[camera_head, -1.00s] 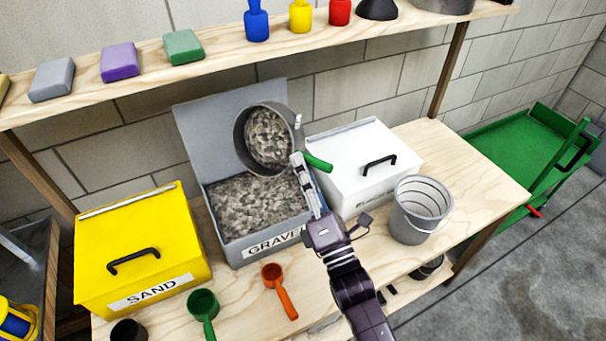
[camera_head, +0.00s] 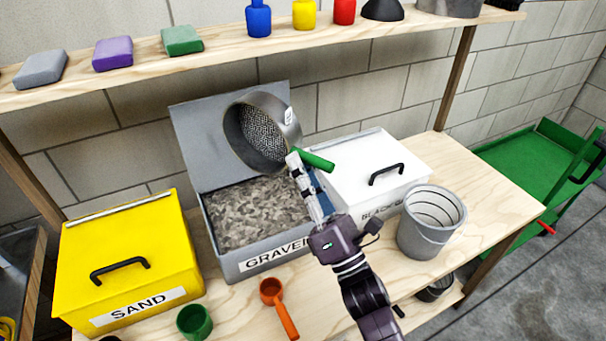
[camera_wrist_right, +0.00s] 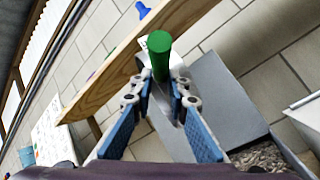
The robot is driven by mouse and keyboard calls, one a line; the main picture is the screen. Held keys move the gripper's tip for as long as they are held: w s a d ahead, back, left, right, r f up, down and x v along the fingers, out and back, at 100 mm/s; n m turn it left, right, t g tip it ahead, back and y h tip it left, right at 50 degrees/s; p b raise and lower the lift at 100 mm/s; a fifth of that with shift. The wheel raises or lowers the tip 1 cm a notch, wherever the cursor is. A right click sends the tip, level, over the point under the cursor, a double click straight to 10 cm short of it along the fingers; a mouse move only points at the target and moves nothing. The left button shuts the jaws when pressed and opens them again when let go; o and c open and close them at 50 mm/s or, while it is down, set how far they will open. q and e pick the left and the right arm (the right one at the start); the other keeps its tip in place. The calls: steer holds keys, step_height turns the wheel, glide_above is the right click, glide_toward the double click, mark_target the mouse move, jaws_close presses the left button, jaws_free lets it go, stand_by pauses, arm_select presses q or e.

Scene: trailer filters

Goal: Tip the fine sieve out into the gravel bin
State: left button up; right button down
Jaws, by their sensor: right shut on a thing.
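The fine sieve (camera_head: 262,134) is a round grey metal pan with a mesh bottom and a green handle (camera_head: 314,160). It is tilted on its side above the open grey gravel bin (camera_head: 232,268), and its mesh shows bare. Grey gravel (camera_head: 258,210) fills the bin below it. My right gripper (camera_head: 296,166) is shut on the sieve's green handle. In the right wrist view the handle (camera_wrist_right: 159,60) stands between the blue-padded fingers (camera_wrist_right: 160,105). My left gripper is not in view.
A closed yellow sand bin (camera_head: 130,255) stands left of the gravel bin. A closed white bin (camera_head: 350,165) and a metal bucket (camera_head: 432,222) stand to the right. Green (camera_head: 194,321) and orange (camera_head: 280,305) scoops lie in front. A wooden shelf (camera_head: 220,55) runs above.

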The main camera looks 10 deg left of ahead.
steer(key=shift+s+a+r+n+g+y+b, duration=0.1)
steer(key=shift+s+r+n+g+y+b, duration=0.25)
steer(key=shift+n+y+b, duration=0.45)
steer(key=shift+s+a+n+g+y+b, duration=0.1)
steer(key=shift+n+g+y+b, duration=0.45)
steer(key=shift+n, duration=0.45)
